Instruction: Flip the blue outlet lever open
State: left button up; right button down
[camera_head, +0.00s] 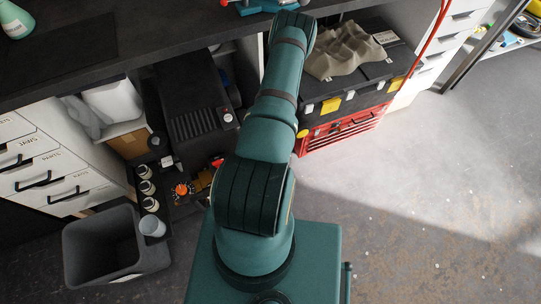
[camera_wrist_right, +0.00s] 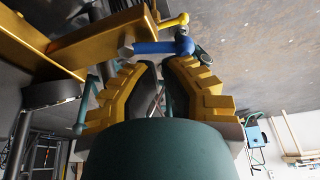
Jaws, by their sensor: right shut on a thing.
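The blue outlet lever (camera_wrist_right: 160,47) shows in the right wrist view, at the tips of my right gripper. It lies roughly crosswise, with a rounded blue end at its right. My right gripper (camera_wrist_right: 160,64) has yellow ribbed fingers. It is shut on the blue lever, though the exact contact is partly hidden by the fingertips. In the head view one of my arms reaches up to the dark workbench (camera_head: 75,50); no gripper and no blue lever can be made out there. My left gripper is in neither view.
A yellow beam (camera_wrist_right: 95,45) and a yellow lever (camera_wrist_right: 173,20) are close to the fingers. A teal lever (camera_wrist_right: 83,112) is left of them. In the head view a grey bin (camera_head: 85,250) and a red toolbox (camera_head: 345,130) stand below the bench; floor is clear at right.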

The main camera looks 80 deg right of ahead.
jog(key=shift+w, duration=0.1)
dwell(0.3)
jog(key=shift+w+d, duration=0.15)
jog(key=shift+w, duration=0.6)
